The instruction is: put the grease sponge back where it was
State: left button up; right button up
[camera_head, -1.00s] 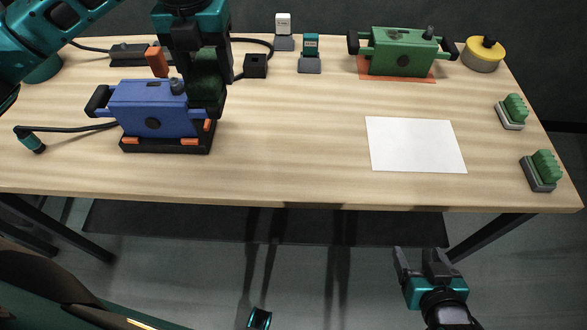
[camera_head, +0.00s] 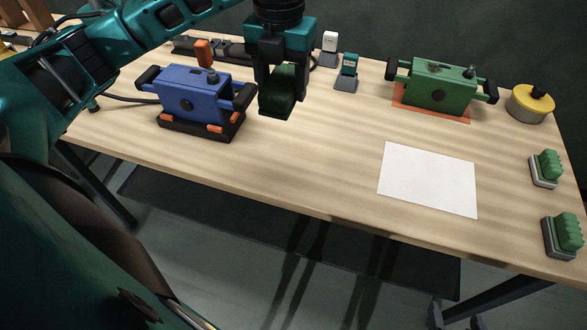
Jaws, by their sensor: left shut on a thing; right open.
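My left gripper (camera_head: 277,88) is shut on a dark green block (camera_head: 276,104), which looks like the grease sponge. It holds the block upright at the back left of the table, just right of the blue device (camera_head: 195,98). I cannot tell whether the block touches the tabletop. My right gripper (camera_head: 449,319) shows only its fingertips at the bottom edge, open and low in front of the table. Two green ridged pieces on grey bases, one further back (camera_head: 546,168) and one nearer (camera_head: 563,236), stand at the right edge.
A green device (camera_head: 440,85) sits on an orange mat (camera_head: 416,108) at the back right, beside a yellow round can (camera_head: 528,107). A white sheet (camera_head: 428,180) lies front right. Small stands (camera_head: 347,72) are at the back. The middle of the table (camera_head: 320,145) is clear.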

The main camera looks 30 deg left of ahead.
aim_at(285, 169)
pick_arm(q)
notch_tip(285, 169, down, 20)
jog(key=b, duration=0.2)
jog(key=shift+b, duration=0.3)
jog(key=shift+f, duration=0.1)
jog(key=o, duration=0.9)
jog(key=shift+o, duration=0.2)
notch_tip(285, 169, up, 12)
jog(key=p, duration=0.1)
dwell(0.3)
